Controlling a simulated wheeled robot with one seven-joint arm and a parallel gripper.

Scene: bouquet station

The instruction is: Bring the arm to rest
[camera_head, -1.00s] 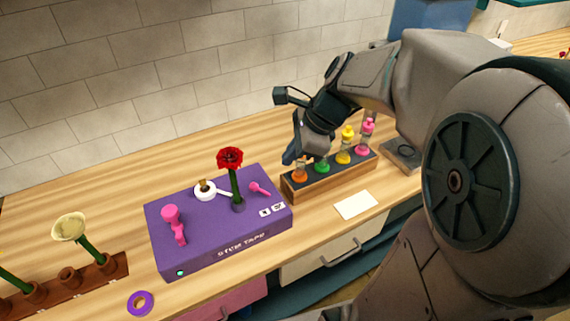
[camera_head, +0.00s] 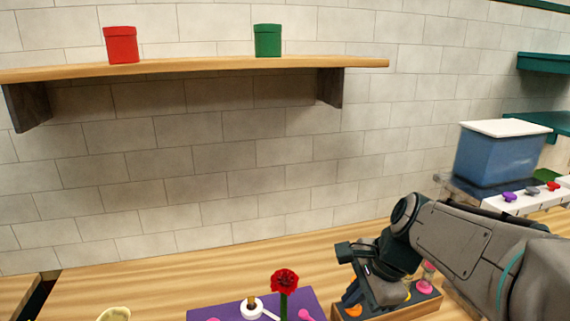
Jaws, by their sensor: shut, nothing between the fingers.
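My arm comes in from the right edge and folds down to the counter. My gripper (camera_head: 352,300) is at its lower left end, pointing down over the left part of the wooden rack of small bottles (camera_head: 428,303). Its fingers are small and partly dark in this view, and they look closed with nothing held. I cannot tell whether the fingertips touch the rack. My wrist and forearm hide part of the rack and its bottles.
A shelf (camera_head: 200,67) above holds a red canister (camera_head: 121,45) and a green canister (camera_head: 268,41). A blue tank (camera_head: 497,155) stands at right. The back counter is clear.

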